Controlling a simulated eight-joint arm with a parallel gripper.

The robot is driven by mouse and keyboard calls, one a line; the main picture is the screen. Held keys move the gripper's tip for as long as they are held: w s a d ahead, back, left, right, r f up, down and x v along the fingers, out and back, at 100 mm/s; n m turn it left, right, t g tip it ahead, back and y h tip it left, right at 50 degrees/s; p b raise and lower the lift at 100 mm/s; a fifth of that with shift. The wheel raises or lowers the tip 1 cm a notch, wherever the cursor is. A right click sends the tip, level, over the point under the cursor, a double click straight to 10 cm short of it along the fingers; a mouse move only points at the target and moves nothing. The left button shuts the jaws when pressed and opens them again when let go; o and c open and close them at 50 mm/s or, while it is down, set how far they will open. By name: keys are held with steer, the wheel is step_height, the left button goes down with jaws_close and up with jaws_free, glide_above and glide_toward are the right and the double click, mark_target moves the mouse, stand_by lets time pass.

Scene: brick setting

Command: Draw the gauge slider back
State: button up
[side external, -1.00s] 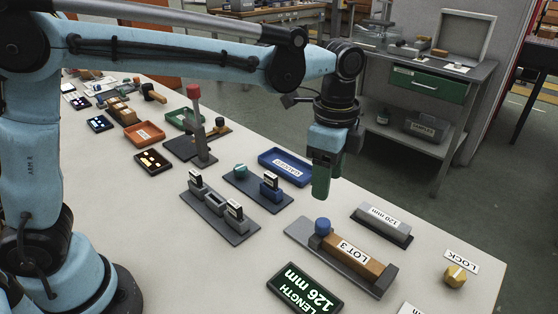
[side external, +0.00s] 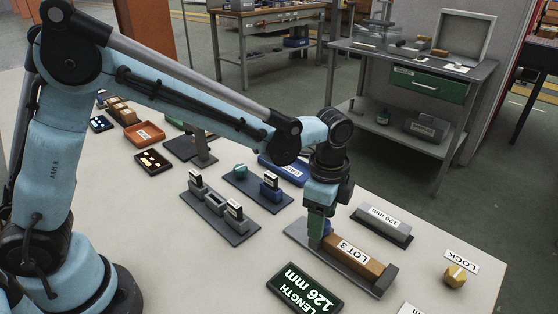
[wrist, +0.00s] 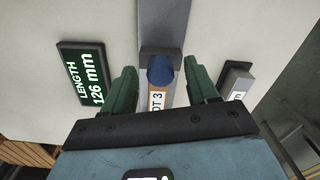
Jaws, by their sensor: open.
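The gauge is a grey rail (side external: 298,229) on the table with an orange-brown block marked LOT 3 (side external: 352,252) lying along it. Its slider is a dark carriage (wrist: 160,52) with a blue knob (wrist: 160,72), at the block's far-left end in the side view. My gripper (side external: 318,228) points down over this end and hides most of the slider there. In the wrist view its green fingers (wrist: 162,76) are open, one on each side of the knob, with a gap to each. The display (side external: 304,289) reads LENGTH 126 mm.
A grey block marked 120 mm (side external: 382,225) lies beside the gauge. A brass knob (side external: 455,276) sits by the LOCK label (side external: 461,261). A dark fixture with grey posts (side external: 218,207) and a blue tray (side external: 290,171) stand further left and behind.

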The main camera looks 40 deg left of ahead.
steer(key=shift+c, duration=0.3)
jaws_close()
steer(key=shift+a, duration=1.5)
steer(key=shift+o, duration=0.3)
jaws_free()
steer(key=shift+d+r, duration=0.1)
step_height(320, 180, up, 12)
